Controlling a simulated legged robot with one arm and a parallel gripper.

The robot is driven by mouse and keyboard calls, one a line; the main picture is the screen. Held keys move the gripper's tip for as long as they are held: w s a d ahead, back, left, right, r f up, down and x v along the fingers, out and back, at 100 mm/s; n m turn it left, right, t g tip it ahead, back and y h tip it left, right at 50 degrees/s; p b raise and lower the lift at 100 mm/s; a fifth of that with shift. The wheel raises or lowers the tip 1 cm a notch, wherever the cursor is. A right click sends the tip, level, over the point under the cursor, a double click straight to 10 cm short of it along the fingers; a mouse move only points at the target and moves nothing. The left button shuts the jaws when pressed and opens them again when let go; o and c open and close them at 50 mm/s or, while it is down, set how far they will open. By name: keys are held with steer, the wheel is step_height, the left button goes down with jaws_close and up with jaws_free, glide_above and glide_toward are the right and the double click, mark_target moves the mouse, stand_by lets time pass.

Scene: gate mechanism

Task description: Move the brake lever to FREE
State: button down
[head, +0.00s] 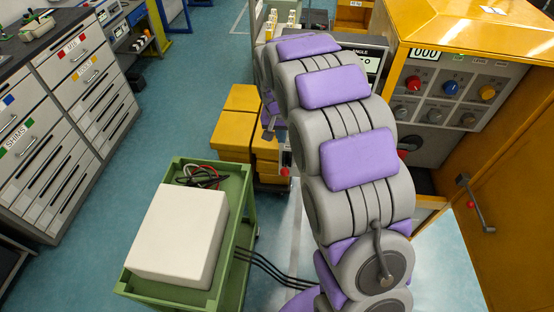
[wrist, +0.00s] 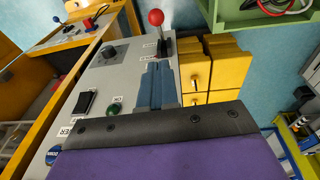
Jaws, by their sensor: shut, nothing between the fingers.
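A lever with a red ball knob (wrist: 156,18) stands on a grey control panel (wrist: 108,68) in the wrist view. It rises from a dark slot near the panel's far end, with small white labels beside it. I take it for the brake lever, but I cannot read the label words or its set position. My gripper (wrist: 158,72) is shut and empty, its blue-grey fingers over the panel, pointing toward the lever's base. The knob is beyond the fingertips; whether they touch the lever's base is unclear. In the head view my arm hides most of this panel.
The panel also carries a black dial (wrist: 108,50), a black rocker switch (wrist: 84,103) and a green button (wrist: 114,109). In the head view a green cart (head: 232,225) bears a white box (head: 178,235), and a yellow cabinet (head: 455,25) stands at right.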

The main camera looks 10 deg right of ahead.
steer(key=b, duration=0.1)
glide_above(282, 169)
steer(key=w, duration=0.2)
step_height(282, 169, down, 10)
steer(key=f, duration=0.1)
steer(key=s+f, duration=0.1)
steer(key=shift+s+d+f, duration=0.15)
steer(key=shift+s+f, duration=0.15)
steer(key=shift+f, duration=0.1)
steer(key=shift+s+f+b, duration=0.1)
steer(key=shift+f+b, duration=0.2)
steer(key=shift+f, duration=0.05)
steer(key=shift+d, duration=0.1)
steer(key=shift+s+f, duration=0.1)
